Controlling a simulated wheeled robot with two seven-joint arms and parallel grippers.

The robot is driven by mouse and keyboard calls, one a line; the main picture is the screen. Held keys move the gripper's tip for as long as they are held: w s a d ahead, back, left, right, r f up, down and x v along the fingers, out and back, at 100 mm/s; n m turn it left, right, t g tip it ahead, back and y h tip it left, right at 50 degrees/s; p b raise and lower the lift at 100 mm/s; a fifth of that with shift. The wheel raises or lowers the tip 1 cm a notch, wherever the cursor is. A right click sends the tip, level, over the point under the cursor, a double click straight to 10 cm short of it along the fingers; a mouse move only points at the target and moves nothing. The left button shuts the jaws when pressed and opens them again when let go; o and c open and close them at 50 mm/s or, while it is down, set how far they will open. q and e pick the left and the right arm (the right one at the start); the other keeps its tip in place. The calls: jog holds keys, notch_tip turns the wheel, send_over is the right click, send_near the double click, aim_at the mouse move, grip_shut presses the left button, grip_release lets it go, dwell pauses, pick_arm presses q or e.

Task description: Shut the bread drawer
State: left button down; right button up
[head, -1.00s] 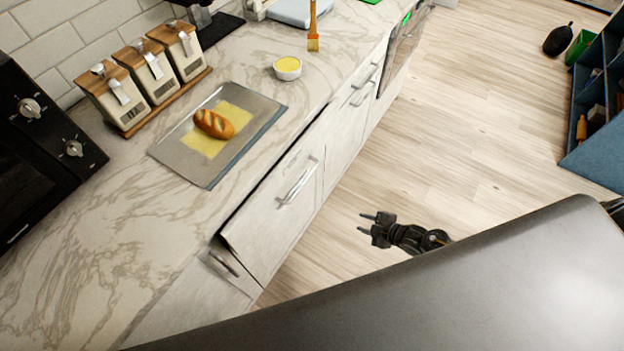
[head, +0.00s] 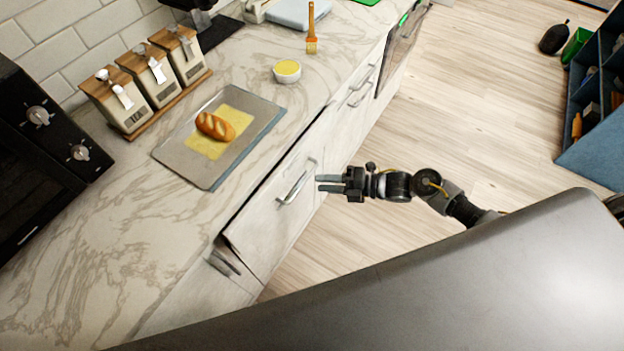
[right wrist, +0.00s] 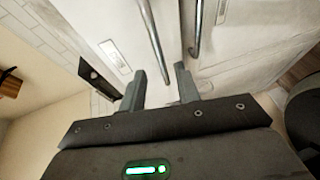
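A white drawer front (head: 270,222) with a metal bar handle (head: 295,187) stands slightly out from under the counter, with a dark gap along its top edge. It is the one drawer that shows open; I cannot read a label naming it as the bread drawer. My right gripper (head: 320,183) is open and empty, just right of the handle, its fingers pointing at the drawer front. In the right wrist view the two fingers (right wrist: 160,88) are apart below pale fronts with two bar handles (right wrist: 152,45). Contact cannot be told. My left gripper is not in view.
The marble counter (head: 130,225) holds a tray (head: 185,160) with a bread loaf (head: 215,126), a small yellow-filled bowl (head: 287,72), a brush (head: 312,30) and canisters (head: 120,98). Another handle (head: 222,264) is at the lower left. The wooden floor (head: 470,110) is clear to the right.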

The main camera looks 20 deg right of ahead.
jog(key=shift+p+x, duration=0.4)
jog(key=shift+x, duration=1.85)
grip_shut()
